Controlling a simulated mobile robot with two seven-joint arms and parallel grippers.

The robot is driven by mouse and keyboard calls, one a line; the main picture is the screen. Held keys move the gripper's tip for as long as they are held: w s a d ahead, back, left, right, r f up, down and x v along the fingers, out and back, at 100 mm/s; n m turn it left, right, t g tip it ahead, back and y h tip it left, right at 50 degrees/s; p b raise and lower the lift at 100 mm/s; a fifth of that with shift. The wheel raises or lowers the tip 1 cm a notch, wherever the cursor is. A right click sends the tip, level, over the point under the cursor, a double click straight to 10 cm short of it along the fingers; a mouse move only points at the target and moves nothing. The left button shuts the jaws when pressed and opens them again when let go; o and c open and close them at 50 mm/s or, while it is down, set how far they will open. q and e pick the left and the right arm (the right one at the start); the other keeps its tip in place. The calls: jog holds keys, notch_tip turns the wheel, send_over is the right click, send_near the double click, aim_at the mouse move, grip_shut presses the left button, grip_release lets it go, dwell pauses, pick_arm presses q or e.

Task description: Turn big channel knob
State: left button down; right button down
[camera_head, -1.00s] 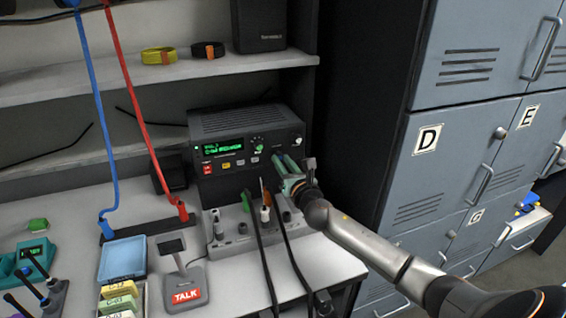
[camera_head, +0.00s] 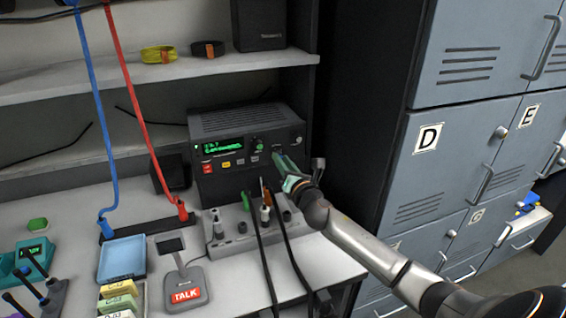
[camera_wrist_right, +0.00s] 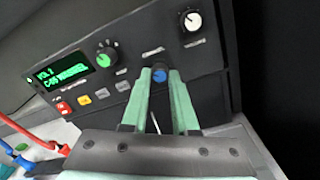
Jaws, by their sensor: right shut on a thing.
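The black radio (camera_head: 228,172) stands on the bench, with a lit green display (camera_head: 217,146). It has a black knob with a green centre (camera_wrist_right: 107,56) beside the display and a knob with a white centre (camera_wrist_right: 192,20) farther right. My right gripper (camera_head: 279,159) is at the lower right of the radio's face. In the right wrist view its green fingers (camera_wrist_right: 160,80) are shut on a small round blue-centred part (camera_wrist_right: 159,75), below and between the two knobs. My left gripper is not in view.
A grey box with plugs and black cables (camera_head: 235,235) stands just below the radio. Grey lockers (camera_head: 440,200) stand on the right. A shelf (camera_head: 120,75) is above.

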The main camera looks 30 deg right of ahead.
jog(key=shift+m+h+p, duration=0.4)
jog(key=shift+m+p, duration=2.6)
jog(key=shift+m, duration=13.6)
jog(key=shift+a+m, duration=0.1)
jog(key=shift+m, duration=0.2)
jog(key=c, duration=0.7)
grip_release()
